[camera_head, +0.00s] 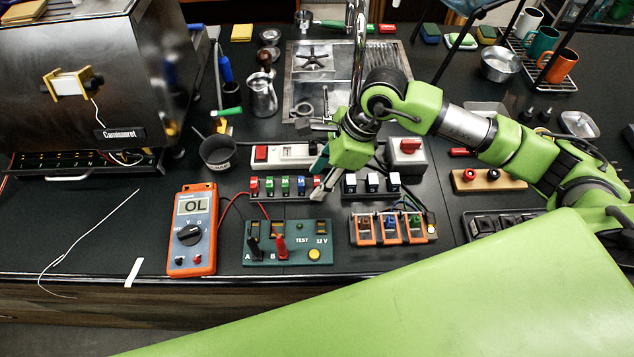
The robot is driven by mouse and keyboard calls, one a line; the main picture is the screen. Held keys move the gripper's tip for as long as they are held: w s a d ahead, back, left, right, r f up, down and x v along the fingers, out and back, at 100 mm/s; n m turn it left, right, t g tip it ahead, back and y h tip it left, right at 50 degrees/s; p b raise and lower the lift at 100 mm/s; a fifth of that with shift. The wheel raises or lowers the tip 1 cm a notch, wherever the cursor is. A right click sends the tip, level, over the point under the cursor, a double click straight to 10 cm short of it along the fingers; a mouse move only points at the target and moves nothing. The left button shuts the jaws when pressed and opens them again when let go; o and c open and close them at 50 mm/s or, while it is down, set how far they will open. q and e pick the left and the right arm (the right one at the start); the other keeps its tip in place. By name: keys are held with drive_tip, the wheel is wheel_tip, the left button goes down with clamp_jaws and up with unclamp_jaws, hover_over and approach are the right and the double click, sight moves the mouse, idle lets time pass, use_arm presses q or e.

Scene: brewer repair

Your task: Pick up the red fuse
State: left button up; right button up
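A rack of coloured fuses (284,197) stands behind the green test board (290,256). A red fuse (254,186) is upright at its left end, with green and blue ones to its right. Another small red piece (316,184) shows at the right end, partly hidden by my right gripper (315,183). My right gripper reaches in from the right, low over that end. Its fingers look spread apart, with nothing clearly held. Whether they touch the rack cannot be told. My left gripper is not in view.
An orange multimeter (192,232) reading OL stands left of the test board. A row of white-topped switches (371,184) and a grey box with a red knob (406,156) are to the right. A power strip (287,155) lies behind the rack.

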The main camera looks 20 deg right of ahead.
drive_tip(key=c, duration=0.9)
drive_tip(key=shift+r, duration=0.15)
